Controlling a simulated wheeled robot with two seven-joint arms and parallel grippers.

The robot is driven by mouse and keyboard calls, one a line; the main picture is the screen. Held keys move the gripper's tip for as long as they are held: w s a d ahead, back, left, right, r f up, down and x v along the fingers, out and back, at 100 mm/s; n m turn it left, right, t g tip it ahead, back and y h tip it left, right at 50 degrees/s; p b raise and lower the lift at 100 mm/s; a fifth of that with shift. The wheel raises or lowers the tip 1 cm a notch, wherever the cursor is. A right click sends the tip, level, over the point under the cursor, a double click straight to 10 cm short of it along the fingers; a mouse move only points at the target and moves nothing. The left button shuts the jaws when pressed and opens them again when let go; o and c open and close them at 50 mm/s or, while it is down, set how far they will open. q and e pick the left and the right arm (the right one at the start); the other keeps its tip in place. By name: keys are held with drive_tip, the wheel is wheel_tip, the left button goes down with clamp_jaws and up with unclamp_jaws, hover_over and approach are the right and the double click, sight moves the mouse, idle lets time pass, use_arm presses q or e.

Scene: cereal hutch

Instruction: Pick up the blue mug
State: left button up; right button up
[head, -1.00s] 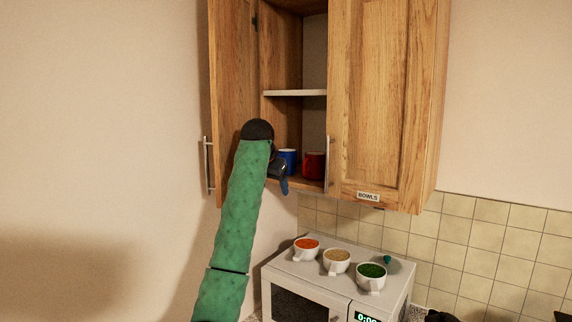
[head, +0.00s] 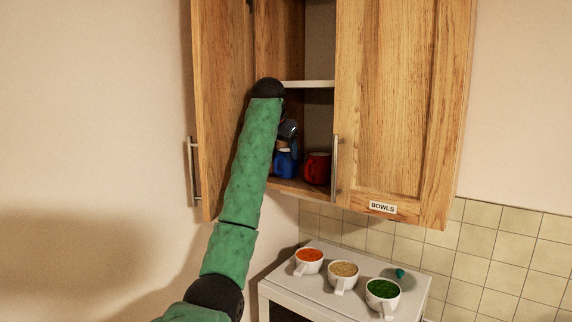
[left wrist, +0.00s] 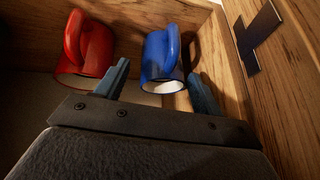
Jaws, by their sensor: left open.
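The blue mug (head: 284,165) stands on the lower cabinet shelf in the head view, partly hidden by my left gripper and arm. In the left wrist view the blue mug (left wrist: 161,57) lies just ahead of the fingers, its handle toward the camera. My left gripper (left wrist: 160,88) is open and empty, with one finger on each side of the mug's near rim line. In the head view my left gripper (head: 286,146) is above and at the mug. Whether the fingers touch it cannot be told. My right gripper is not in view.
A red mug (head: 317,168) stands right of the blue mug, and close to one finger in the left wrist view (left wrist: 84,46). The left cabinet door (head: 222,100) is open. The right door (head: 400,110), labelled BOWLS, is shut. Several filled white cups stand on the microwave (head: 330,296) below.

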sight(283, 157)
use_arm(q)
drive_tip(key=x, duration=0.4)
drive_tip(key=w+x, duration=0.1)
drive_tip(key=x, duration=0.1)
drive_tip(key=shift+s+a+r, duration=0.1)
drive_tip(key=shift+a+r, duration=0.1)
drive_tip(key=shift+a, duration=0.1)
drive_tip(key=shift+f, duration=0.3)
drive_tip(key=shift+s+d, duration=0.15)
drive_tip(key=shift+w+f, duration=0.2)
drive_tip(key=shift+w, duration=0.1)
drive_tip(key=c, duration=0.8)
drive_tip(key=shift+s+r, duration=0.1)
drive_tip(key=shift+s, duration=0.05)
drive_tip(key=shift+c, duration=0.2)
